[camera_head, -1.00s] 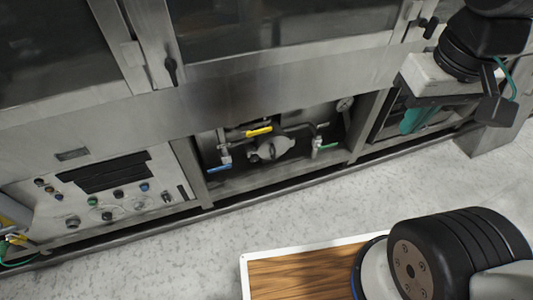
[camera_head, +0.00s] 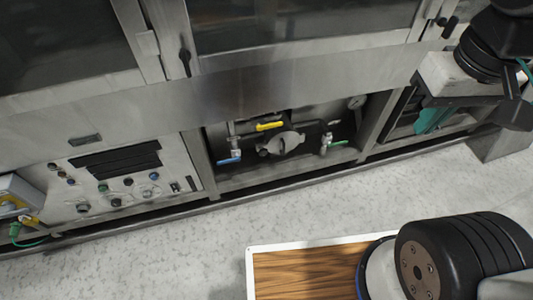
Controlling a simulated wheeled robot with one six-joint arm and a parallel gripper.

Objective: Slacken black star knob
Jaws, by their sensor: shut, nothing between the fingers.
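I cannot make out a star-shaped black knob for certain. Small dark knobs (camera_head: 128,182) sit on the control panel at the left. A black handle (camera_head: 185,62) is on the upper door frame, and another dark handle (camera_head: 450,24) is at the upper right. My gripper (camera_head: 432,120) is at the right, below its pale block-shaped body, in front of the machine's lower right opening. Its teal end looks closed, with nothing seen in it. It is well to the right of the panel.
The open bay holds a pale pump-like body (camera_head: 286,143), a yellow lever (camera_head: 269,126), a blue lever (camera_head: 229,160) and a green lever (camera_head: 339,142). A grey box (camera_head: 18,190) with cables is at far left.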

